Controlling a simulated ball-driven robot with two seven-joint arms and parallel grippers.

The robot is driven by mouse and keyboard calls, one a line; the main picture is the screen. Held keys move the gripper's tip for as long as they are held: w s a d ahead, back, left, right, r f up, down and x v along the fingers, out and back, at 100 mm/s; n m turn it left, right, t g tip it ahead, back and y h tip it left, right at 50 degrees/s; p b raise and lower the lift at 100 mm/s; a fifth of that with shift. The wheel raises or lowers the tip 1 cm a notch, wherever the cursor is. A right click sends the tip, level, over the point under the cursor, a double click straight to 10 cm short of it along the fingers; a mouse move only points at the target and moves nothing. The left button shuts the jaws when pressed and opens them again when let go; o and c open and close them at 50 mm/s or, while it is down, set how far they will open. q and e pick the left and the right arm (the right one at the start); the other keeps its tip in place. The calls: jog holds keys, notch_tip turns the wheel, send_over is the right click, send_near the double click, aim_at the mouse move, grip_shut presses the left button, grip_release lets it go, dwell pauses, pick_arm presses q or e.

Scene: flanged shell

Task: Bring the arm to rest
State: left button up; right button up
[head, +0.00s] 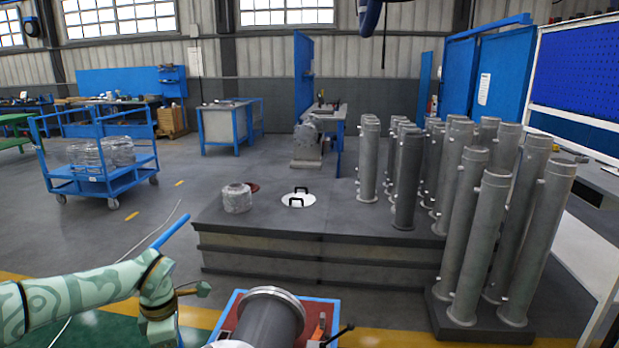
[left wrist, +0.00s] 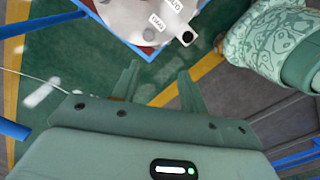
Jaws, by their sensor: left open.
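My left arm (head: 85,296) comes in from the left in the head view, low over the floor and bent at its end; its fingers cannot be made out there. The flanged shell (head: 271,318), a dark grey cylinder with a bright metal rim, stands at bottom centre on a red-topped, blue-edged stand (head: 228,318). My gripper is apart from it. My right gripper is in neither view.
A blue cart (head: 98,168) stands back left. Floor around the cart is mostly clear.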

pick_arm(q)
jog(key=s+d+f+n+t+h+p, duration=0.1)
jog(key=s+d+f+n+t+h, duration=0.15)
jog(key=d+f+n+h, duration=0.6)
jog(key=s+d+f+n+t+h+p, duration=0.1)
jog(key=s+d+f+n+t+h, duration=0.2)
jog(key=d+f+n, duration=0.65)
jog(key=s+a+f+n+t+y, duration=0.1)
jog(key=s+a+f+n+y, duration=0.3)
jog(key=s+f+n, duration=0.5)
jog(key=s+a+f+n+t+y, duration=0.1)
jog(key=s+a+f+n+y, duration=0.35)
jog(key=s+f+n, duration=0.4)
jog(key=s+a+f+n+g+y, duration=0.1)
jog(key=s+a+n+g, duration=0.1)
jog(key=s, duration=1)
jog(key=s+a+f+n+g+y, duration=0.1)
jog(key=s+n, duration=0.4)
jog(key=s, duration=0.7)
jog(key=s+a+f+n+g+y+p, duration=0.1)
jog(key=s+a+f+n+g, duration=0.2)
jog(key=s, duration=1)
jog(key=shift+n+g, duration=0.35)
jog(key=shift+g, duration=0.4)
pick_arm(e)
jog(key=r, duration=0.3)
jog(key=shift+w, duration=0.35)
pick_arm(q)
jog(key=shift+a+f, duration=0.1)
